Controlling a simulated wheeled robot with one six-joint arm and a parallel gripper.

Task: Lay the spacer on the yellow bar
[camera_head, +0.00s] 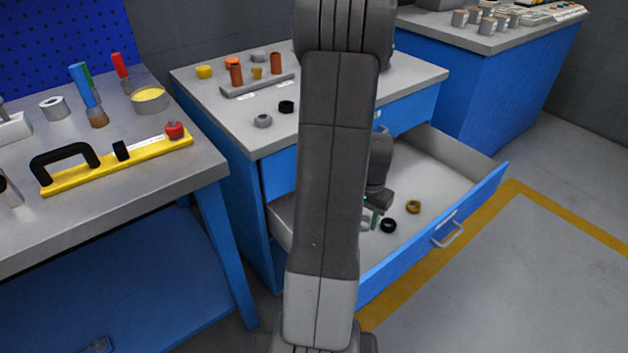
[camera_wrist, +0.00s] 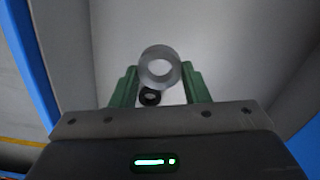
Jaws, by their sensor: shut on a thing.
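My gripper (camera_head: 373,214) is inside the open drawer, partly hidden behind my arm in the head view. In the wrist view its green fingers (camera_wrist: 160,88) are shut on a grey ring, the likely spacer (camera_wrist: 160,52), with its round hole facing the camera. In the head view only a sliver of the grey ring (camera_head: 365,223) shows beside the fingers. The yellow bar (camera_head: 85,178) lies on the left workbench, far from my gripper. It carries a black handle, a small black block and a red knob at its right end.
The drawer (camera_head: 455,160) also holds a black ring (camera_head: 388,226) and a brass ring (camera_head: 413,206). Its blue front stands out into the floor space. The cabinet top holds several small parts and a grey rack. Screwdrivers and a yellow-topped tin (camera_head: 150,101) stand behind the bar.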

